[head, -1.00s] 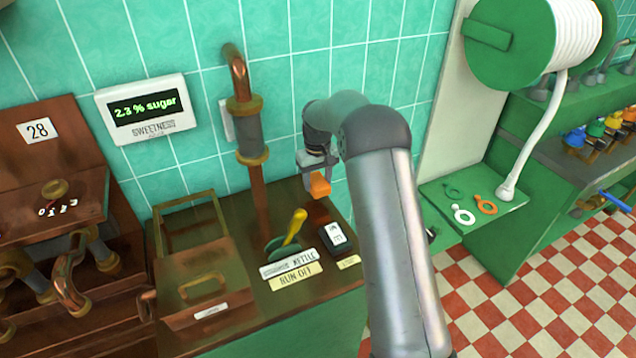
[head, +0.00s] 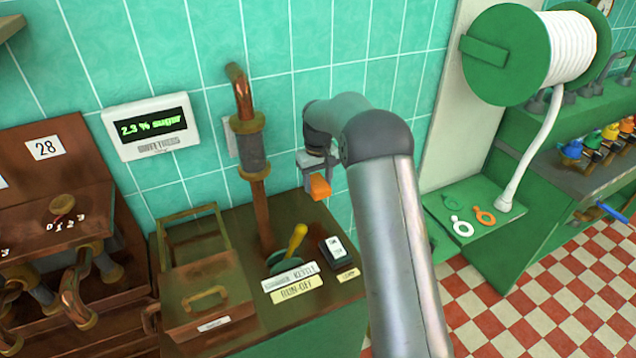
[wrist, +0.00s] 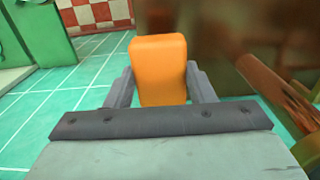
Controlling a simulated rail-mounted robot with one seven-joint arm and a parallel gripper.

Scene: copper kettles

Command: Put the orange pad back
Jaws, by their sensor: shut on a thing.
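The orange pad (head: 320,188) is a small orange block held at the end of my arm in the head view. In the wrist view the orange pad (wrist: 158,68) stands out between the two grey fingers. My gripper (head: 318,172) is shut on it, in the air above the back right part of the brown counter. In the wrist view my gripper (wrist: 160,88) has one finger on each side of the pad. The pad touches nothing else that I can see.
A brown lidded box (head: 205,292), a copper pipe (head: 258,195), a yellow-handled lever (head: 297,238) and a dark switch (head: 333,251) are on the counter. A sugar display (head: 150,127) hangs on the tiled wall. A green shelf with ring tags (head: 463,227) is at right.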

